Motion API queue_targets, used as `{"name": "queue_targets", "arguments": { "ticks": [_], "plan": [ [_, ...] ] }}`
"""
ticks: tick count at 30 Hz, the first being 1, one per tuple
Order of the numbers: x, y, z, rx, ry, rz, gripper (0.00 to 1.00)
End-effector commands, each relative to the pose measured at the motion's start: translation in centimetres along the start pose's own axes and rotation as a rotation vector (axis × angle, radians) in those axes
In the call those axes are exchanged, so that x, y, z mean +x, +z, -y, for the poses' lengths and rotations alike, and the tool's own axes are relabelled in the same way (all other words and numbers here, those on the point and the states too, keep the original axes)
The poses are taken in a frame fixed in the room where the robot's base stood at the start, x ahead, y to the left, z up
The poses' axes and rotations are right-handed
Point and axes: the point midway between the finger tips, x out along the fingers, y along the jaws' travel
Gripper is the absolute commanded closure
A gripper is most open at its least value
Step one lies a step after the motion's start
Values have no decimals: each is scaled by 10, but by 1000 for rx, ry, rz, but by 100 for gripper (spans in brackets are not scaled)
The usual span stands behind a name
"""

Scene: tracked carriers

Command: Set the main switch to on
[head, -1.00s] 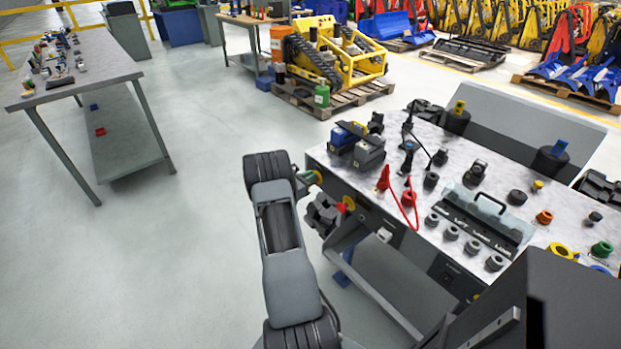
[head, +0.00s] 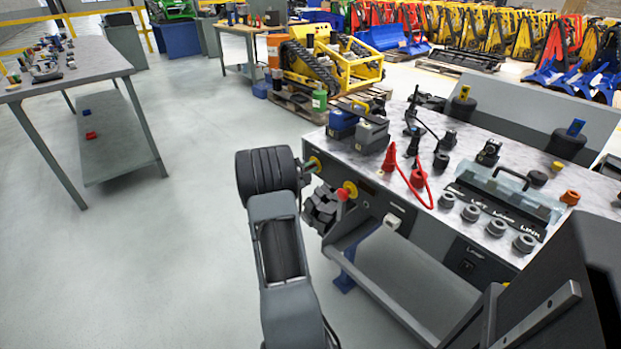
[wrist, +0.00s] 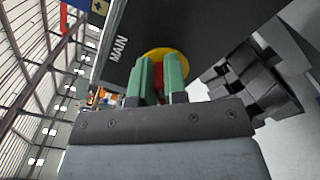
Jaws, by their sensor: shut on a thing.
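The main switch (wrist: 158,78) shows in the wrist view as a red handle in front of a yellow disc, on a dark panel lettered MAIN. My gripper (wrist: 158,82) has two green fingers, shut on the red handle from both sides. The fingers hide most of the handle, and I cannot read its on or off marks. In the head view my gripper (head: 308,167) meets the front left end of the workbench, where the edge of the yellow disc (head: 317,163) shows beyond the fingers.
A red knob on a yellow disc (head: 347,190) sits to the right on the bench front. A dark blocky part (head: 320,207) is just below my gripper. The workbench top (head: 400,135) carries dark cases, red clamps and grey knobs. Open floor (head: 190,240) lies to the left.

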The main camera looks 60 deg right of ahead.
Motion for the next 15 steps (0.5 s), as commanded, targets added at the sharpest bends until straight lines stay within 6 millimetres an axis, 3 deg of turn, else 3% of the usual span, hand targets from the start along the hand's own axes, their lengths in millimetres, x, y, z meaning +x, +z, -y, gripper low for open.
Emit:
{"name": "queue_targets", "arguments": {
  "ticks": [1,15],
  "plan": [
    [-1,-7,10,42,-3,0,100],
    [-1,-10,20,459,-6,1,100]
  ]
}}
